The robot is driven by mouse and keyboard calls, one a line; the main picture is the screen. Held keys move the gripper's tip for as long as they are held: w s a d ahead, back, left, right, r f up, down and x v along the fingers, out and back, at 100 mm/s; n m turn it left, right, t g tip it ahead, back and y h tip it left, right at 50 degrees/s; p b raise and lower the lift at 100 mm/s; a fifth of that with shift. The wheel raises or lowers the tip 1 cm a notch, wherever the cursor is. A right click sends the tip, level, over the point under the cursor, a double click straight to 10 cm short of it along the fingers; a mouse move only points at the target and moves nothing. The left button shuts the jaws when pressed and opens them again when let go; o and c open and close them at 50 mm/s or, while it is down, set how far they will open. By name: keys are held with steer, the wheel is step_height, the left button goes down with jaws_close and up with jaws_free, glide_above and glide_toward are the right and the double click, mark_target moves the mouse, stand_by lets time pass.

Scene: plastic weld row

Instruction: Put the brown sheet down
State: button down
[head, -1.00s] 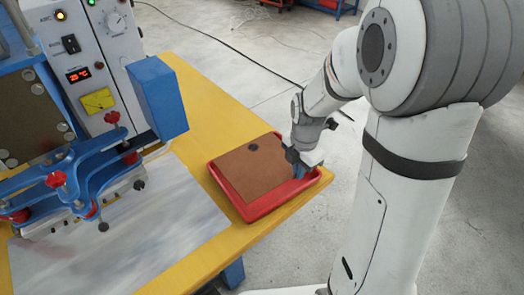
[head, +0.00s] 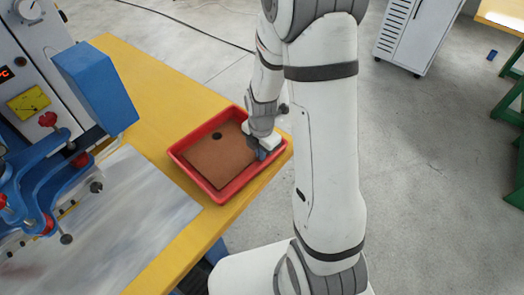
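The brown sheet (head: 215,162) is a flat, roughly square piece with a dark round spot near its far edge. It lies within the walls of the red tray (head: 237,188), with the tray's rim showing around it. It looks down at or close to the tray floor; I cannot tell whether it rests fully. My gripper (head: 261,154) points down at the right edge of the sheet, inside the tray's right side. Its fingertips are small and partly hidden, so I cannot see whether they grip the sheet.
The tray stands on the yellow table (head: 150,88) near its right edge. A blue and white machine (head: 95,85) with red knobs stands at left, beside a pale metal plate (head: 110,215). A white cabinet (head: 412,38) and green frame (head: 510,110) stand on the floor at right.

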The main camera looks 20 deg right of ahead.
steer(key=c, duration=2.1)
jaws_free()
steer(key=shift+f, duration=0.15)
steer(key=o, duration=0.5)
step_height(320, 180, up, 12)
steer(key=r, duration=0.1)
steer(key=s+r+m, duration=0.3)
steer(key=s+m, duration=0.1)
steer(key=m, duration=0.4)
steer(key=s+r+m+t, duration=0.1)
steer(key=s+r+m, duration=0.2)
steer(key=s+m, duration=0.2)
steer(key=s+r+m+t+p, duration=0.1)
steer(key=s+r+m, duration=0.3)
steer(key=m, duration=0.7)
steer(key=shift+s+d, duration=0.35)
steer(key=shift+s, duration=0.1)
